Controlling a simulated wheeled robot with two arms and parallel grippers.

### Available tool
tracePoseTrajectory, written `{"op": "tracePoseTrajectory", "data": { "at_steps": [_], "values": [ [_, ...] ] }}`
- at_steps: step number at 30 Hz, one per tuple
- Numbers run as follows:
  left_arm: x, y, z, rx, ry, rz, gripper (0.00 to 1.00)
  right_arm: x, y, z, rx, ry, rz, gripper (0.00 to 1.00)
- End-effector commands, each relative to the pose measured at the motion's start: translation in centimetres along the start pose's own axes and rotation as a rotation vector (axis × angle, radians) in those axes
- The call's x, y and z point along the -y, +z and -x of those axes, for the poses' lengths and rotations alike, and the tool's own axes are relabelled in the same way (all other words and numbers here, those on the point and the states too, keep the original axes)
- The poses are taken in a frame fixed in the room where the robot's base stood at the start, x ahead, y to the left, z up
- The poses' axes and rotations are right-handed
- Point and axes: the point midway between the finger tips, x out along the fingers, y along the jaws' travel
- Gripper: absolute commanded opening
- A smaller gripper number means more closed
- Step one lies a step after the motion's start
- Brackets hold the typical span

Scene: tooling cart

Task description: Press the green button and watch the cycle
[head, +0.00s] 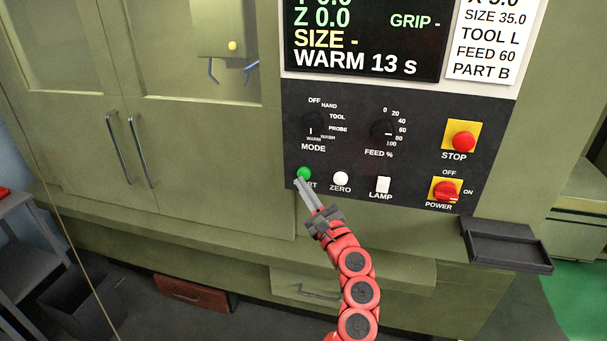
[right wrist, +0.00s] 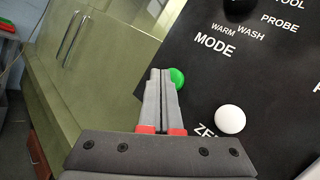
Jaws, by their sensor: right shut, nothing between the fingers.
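The green button (head: 304,173) sits at the lower left of the machine's dark control panel, its label partly covered by my gripper. My right gripper (head: 299,183) is shut and empty, with its fingertips at the lower edge of the button. In the right wrist view the shut fingers (right wrist: 160,72) point at the green button (right wrist: 177,78), which shows just to their right, partly hidden. I cannot tell whether the tips touch it. The screen (head: 365,40) reads WARM 13 s, SIZE - and GRIP -. My left gripper is not in view.
A white ZERO button (head: 341,179) is close right of the green one, then the LAMP switch (head: 383,185). A red STOP button (head: 463,141) and red POWER knob (head: 446,191) are farther right. The cabinet doors (head: 150,120) are shut. A dark tray (head: 507,245) juts out lower right.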

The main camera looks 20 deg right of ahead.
Motion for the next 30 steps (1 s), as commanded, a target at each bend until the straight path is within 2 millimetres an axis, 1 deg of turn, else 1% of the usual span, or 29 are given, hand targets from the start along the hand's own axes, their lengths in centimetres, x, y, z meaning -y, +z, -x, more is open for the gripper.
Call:
{"op": "tracePoseTrajectory", "data": {
  "at_steps": [8, 21, 25, 30],
  "values": [
    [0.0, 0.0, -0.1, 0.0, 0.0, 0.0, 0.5, -0.1, 0.1, 0.1, 0.0, 0.0, -0.001, 0.0],
    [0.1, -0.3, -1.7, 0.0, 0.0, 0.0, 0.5, -2.1, 2.3, 3.0, -0.001, -0.002, -0.001, 0.0],
    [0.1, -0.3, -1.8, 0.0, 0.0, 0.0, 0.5, -2.5, 2.5, 3.4, 0.0, 0.0, 0.0, 0.0],
    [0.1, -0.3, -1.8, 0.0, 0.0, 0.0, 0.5, -2.5, 2.5, 3.5, 0.0, 0.0, 0.001, 0.0]
  ]
}}
